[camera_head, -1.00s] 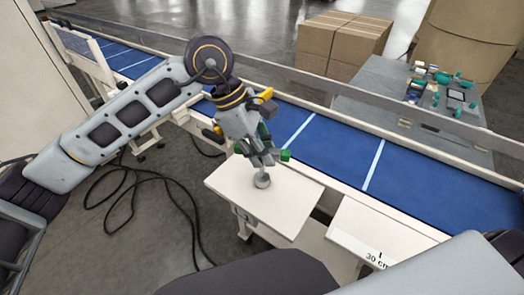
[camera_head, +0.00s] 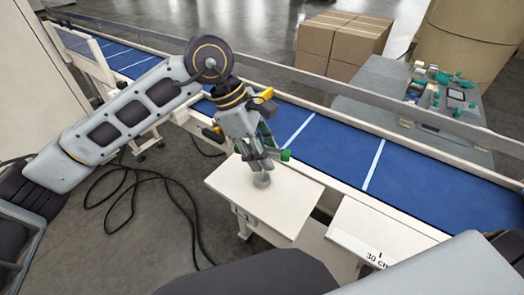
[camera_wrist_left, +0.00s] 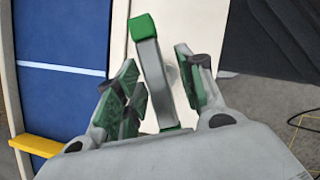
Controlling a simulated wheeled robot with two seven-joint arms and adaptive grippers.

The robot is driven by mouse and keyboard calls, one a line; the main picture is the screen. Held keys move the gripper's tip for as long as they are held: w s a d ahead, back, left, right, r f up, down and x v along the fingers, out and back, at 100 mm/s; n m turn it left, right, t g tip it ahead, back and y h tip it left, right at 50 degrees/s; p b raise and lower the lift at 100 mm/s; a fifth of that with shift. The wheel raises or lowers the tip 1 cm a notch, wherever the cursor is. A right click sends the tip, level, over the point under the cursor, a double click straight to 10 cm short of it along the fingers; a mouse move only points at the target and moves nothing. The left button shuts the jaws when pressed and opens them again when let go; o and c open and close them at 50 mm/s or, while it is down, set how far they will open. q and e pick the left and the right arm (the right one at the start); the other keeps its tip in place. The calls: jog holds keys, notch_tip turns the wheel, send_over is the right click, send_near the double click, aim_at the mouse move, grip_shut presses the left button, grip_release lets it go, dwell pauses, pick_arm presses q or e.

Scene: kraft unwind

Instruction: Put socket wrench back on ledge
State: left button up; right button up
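A grey bar with a green end (camera_wrist_left: 150,60), which looks like the socket wrench, runs between the fingers of my left gripper (camera_wrist_left: 158,92) in the left wrist view. A gap shows between the bar and the right-hand finger; the other finger is close beside the bar, and contact there is unclear. In the head view my left gripper (camera_head: 259,160) points down, low over the pale ledge (camera_head: 292,205). A small round grey piece (camera_head: 262,180) is under the fingertips at the ledge top. Fingers hide most of the wrench. My right gripper is out of view.
The blue conveyor (camera_head: 335,148) with its pale rail runs behind the ledge. A second pale ledge marked 30 cm (camera_head: 385,238) is at the right. Boxes (camera_head: 340,42) and a grey table (camera_head: 390,85) with small parts stand beyond. Black cable (camera_head: 150,175) lies on the floor.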

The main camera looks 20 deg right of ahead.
pick_arm(q)
jog(key=v, duration=1.2)
jog(key=shift+b, duration=0.35)
